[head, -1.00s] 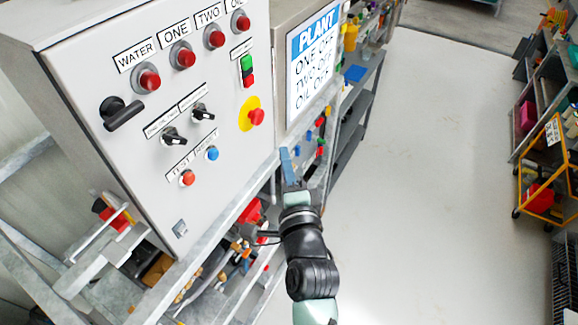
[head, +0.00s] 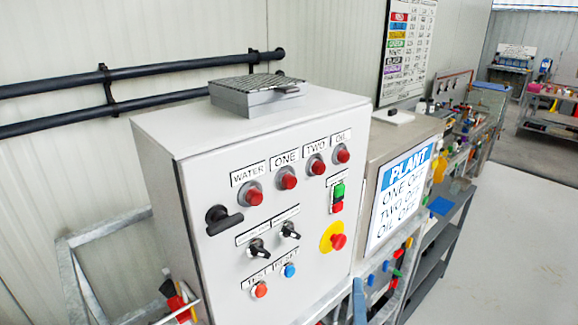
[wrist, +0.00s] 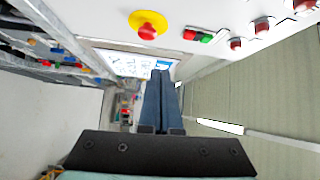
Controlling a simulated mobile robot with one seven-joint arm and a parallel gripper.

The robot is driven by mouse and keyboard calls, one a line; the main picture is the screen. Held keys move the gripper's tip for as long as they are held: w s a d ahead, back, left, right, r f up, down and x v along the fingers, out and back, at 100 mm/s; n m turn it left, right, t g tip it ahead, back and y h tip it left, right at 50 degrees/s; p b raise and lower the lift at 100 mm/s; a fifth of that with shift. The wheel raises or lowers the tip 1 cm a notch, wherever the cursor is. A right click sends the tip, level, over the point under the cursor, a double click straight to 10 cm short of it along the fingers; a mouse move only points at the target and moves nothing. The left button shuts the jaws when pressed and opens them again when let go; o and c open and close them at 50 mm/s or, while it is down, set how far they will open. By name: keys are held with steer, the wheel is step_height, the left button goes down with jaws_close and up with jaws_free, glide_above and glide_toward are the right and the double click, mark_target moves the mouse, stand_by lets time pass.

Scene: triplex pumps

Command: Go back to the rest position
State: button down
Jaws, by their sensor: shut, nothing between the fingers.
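My gripper (wrist: 160,74) is shut and empty, its two blue-grey fingers together in the middle of the wrist view. The white control box (head: 265,220) stands left of the fingers, with red lamps, switches and a yellow-ringed red emergency button (head: 338,241). That button (wrist: 147,31) also shows upper left of the fingers in the wrist view. I see no contact with it.
A PLANT sign (head: 403,190) is on the grey cabinet right of the control box. A grey grated block (head: 256,97) sits on the box. Metal frame rails (head: 75,270) stand at lower left. Open floor (head: 500,255) lies to the right, with shelves (head: 550,115) beyond.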

steer(key=a+r+n+t+y+b, duration=0.1)
steer(key=a+r+n+t+b, duration=0.3)
steer(key=r, duration=0.7)
steer(key=a+r+n+t+y, duration=0.1)
steer(key=a+r+n, duration=0.45)
steer(key=r, duration=0.65)
steer(key=s+a+r+n+t+y+b, duration=0.1)
steer(key=s+a+r+n+t, duration=0.3)
steer(key=s+r+n, duration=0.5)
steer(key=s+r+b, duration=0.1)
steer(key=s+r, duration=0.2)
steer(key=r, duration=0.2)
steer(key=shift+s+a+r+n+y, duration=0.25)
steer(key=shift+s+a+n+y, duration=0.05)
steer(key=shift+a+n, duration=0.1)
steer(key=shift+f+b, duration=0.15)
steer(key=shift+b, duration=0.2)
